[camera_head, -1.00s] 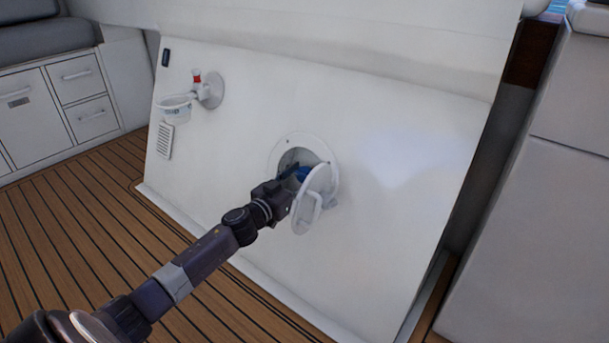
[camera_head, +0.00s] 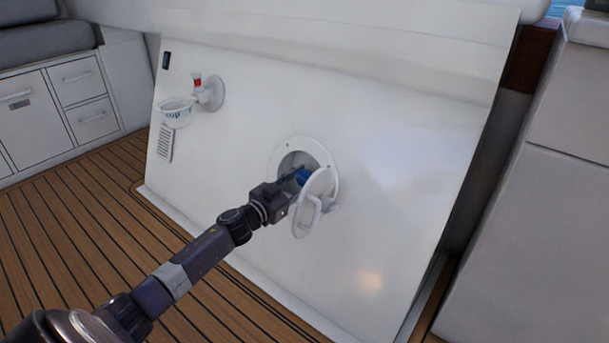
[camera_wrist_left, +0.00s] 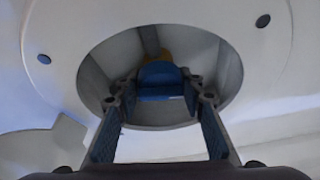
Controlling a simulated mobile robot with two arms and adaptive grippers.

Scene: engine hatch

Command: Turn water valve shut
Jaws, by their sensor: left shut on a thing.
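The water valve has a blue handle (camera_head: 302,177) inside a round recess (camera_head: 287,160) in the sloping white panel. A white hatch lid (camera_head: 312,203) hangs open at the recess's lower right. My left gripper (camera_head: 292,181) reaches into the opening from the lower left, partly hidden by the lid's edge. In the left wrist view the blue handle (camera_wrist_left: 161,80) sits between the fingertips of my left gripper (camera_wrist_left: 160,98), which is shut on it. A yellow-brown part (camera_wrist_left: 158,57) shows behind the handle. My right gripper is not in view.
A white cup holder (camera_head: 174,112) and a red-topped fitting (camera_head: 198,80) are mounted at the panel's upper left. A vent (camera_head: 165,143) lies below them. The wooden deck (camera_head: 70,240) is clear on the left, with white cabinets behind.

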